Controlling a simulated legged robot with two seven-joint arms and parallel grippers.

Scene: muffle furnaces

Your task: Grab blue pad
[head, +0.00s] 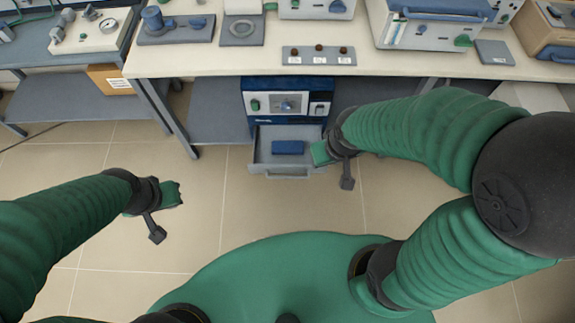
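A blue pad (288,147) lies in the open drawer (268,161) under the front panel of a blue and white unit (290,101), below the table. My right gripper (319,153) is at the right edge of the drawer, beside the blue pad and apart from it. Whether its fingers are open is too small to tell. My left gripper (177,193) hangs over the floor, well to the left of the drawer and nearer to me. It holds nothing visible, and its finger opening cannot be made out.
The table (258,62) above the drawer carries instruments and a grey panel with knobs (319,56). A lower shelf (218,112) and a table leg (172,118) stand left of the unit. Tiled floor (240,215) between my arms is clear.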

